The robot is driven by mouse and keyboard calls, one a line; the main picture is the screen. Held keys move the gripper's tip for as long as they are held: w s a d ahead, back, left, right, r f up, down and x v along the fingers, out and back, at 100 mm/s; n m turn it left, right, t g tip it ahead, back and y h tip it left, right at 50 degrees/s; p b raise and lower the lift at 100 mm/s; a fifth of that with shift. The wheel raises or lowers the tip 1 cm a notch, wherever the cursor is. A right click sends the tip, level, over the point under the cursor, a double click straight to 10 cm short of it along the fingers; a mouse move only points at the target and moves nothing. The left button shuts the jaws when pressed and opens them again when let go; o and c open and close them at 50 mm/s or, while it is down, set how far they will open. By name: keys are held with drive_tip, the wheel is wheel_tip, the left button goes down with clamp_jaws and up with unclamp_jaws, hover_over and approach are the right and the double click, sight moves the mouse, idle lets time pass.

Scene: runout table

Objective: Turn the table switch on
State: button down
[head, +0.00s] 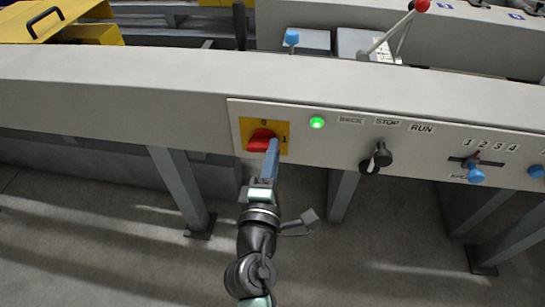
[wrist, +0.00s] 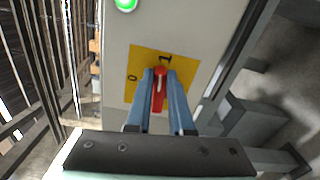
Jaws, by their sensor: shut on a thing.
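The table switch is a red knob (head: 260,138) on a yellow plate (head: 283,128) marked 0 and 1, at the left end of the pale control panel. In the wrist view the red knob (wrist: 159,92) lies along the gap between my fingers, its far end towards the 1. The 0 is off to the left on the yellow plate (wrist: 138,62). My gripper (head: 272,144) reaches up from below, its blue fingers shut on the knob's two sides; the fingertips (wrist: 160,73) hide part of it. A green lamp (head: 317,123) beside the plate is lit.
To the right are a black selector (head: 378,158) under the BACK, STOP and RUN labels and a blue-knobbed slider (head: 475,173) marked with numbers. A red-tipped lever (head: 421,6) stands behind the table. Grey table legs (head: 180,188) flank my arm.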

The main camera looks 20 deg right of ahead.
drive_tip(key=shift+f+m+b, duration=0.3)
drive_tip(key=shift+m+b, duration=0.05)
drive_tip(key=shift+m, duration=0.35)
drive_tip(key=c, duration=0.8)
unclamp_jaws()
drive_tip(key=v, duration=1.3)
